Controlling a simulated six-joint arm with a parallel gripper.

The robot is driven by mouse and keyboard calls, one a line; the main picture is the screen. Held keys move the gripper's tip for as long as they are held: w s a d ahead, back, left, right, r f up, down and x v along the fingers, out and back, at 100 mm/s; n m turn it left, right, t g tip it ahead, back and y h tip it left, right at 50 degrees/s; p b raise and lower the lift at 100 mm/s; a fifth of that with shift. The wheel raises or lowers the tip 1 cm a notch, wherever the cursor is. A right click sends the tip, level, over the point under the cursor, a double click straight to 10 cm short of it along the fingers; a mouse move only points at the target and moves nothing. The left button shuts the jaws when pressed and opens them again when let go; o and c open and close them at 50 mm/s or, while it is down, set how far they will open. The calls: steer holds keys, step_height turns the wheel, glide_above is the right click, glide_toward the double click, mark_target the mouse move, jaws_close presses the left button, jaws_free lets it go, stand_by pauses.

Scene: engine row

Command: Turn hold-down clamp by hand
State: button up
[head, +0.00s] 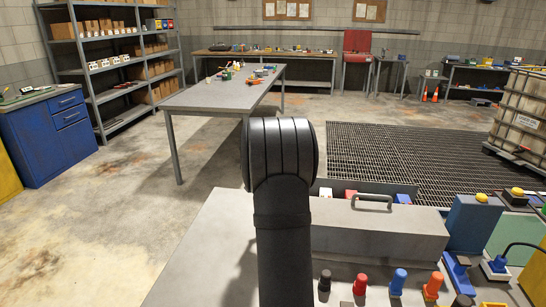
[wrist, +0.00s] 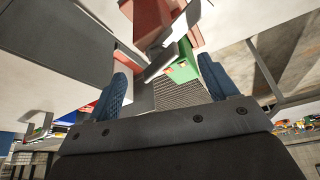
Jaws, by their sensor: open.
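My gripper (wrist: 163,57) shows in the wrist view, its two blue textured fingers spread wide apart and nothing visibly held. Beyond and between the fingers is a narrow grey metal piece (wrist: 161,63); it may be the hold-down clamp, but I cannot tell for sure. Next to it are a red-brown block (wrist: 153,20) and a green block (wrist: 183,70). None of these visibly touches the fingers. In the head view my black arm stands in the middle, and my gripper is out of sight there. I cannot make out the clamp in the head view.
A grey bench (head: 195,265) bears a long grey box with a handle (head: 372,203), and red, blue and orange capped items (head: 398,282) in front. Blue and green units (head: 474,222) stand at right. A work table (head: 215,97), shelving (head: 110,70) and floor grating (head: 410,150) lie beyond.

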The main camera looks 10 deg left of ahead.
steer(key=n+y, duration=0.1)
steer(key=n, duration=0.2)
steer(key=shift+d+n, duration=0.15)
steer(key=shift+n, duration=0.15)
steer(key=v, duration=1.7)
steer(key=shift+s+d, duration=0.25)
